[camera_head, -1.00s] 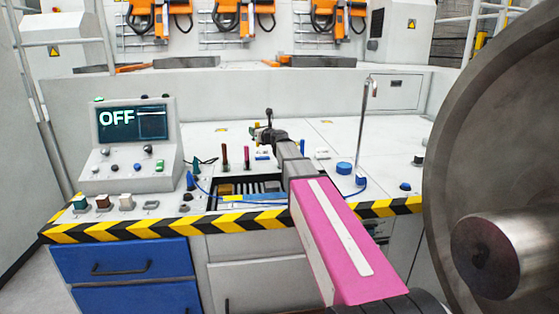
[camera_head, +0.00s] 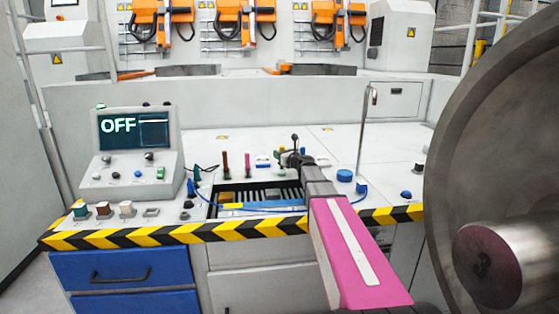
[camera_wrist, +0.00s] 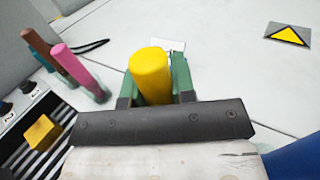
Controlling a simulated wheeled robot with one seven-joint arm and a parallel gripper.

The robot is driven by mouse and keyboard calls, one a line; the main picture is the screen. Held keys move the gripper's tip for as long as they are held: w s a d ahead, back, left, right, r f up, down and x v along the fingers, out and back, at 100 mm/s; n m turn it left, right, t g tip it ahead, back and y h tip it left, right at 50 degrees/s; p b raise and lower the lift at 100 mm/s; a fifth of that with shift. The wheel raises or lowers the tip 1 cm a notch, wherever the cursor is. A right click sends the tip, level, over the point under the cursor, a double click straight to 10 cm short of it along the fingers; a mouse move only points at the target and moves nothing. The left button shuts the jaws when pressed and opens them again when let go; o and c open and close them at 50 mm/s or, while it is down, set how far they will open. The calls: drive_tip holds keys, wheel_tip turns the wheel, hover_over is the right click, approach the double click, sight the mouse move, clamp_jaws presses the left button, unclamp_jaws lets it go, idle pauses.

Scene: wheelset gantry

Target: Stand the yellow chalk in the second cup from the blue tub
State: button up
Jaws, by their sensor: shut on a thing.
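The yellow chalk (camera_wrist: 150,75) is upright between the green fingers of my gripper (camera_wrist: 153,88) in the wrist view, and the gripper is shut on it. In the head view my gripper (camera_head: 290,156) is over the back part of the console top; the chalk is too small there to make out clearly. A blue round thing (camera_head: 344,175) stands to the right of my gripper; I cannot tell if it is the blue tub.
A brown stick (camera_wrist: 38,46) and a pink stick (camera_wrist: 78,68) stand upright left of the gripper. A slotted recess (camera_head: 232,194) lies in front of them. A thin metal post (camera_head: 362,135) rises at the right. A big wheel (camera_head: 450,130) fills the right side.

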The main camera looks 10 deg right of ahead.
drive_tip(key=shift+f, duration=1.15)
drive_tip(key=shift+f, duration=0.1)
drive_tip(key=o, duration=0.8)
drive_tip(key=shift+o, duration=0.2)
drive_tip(key=shift+s, duration=0.1)
drive_tip(key=v, duration=1.1)
drive_tip(key=shift+s+d, duration=0.3)
drive_tip(key=shift+s, duration=0.1)
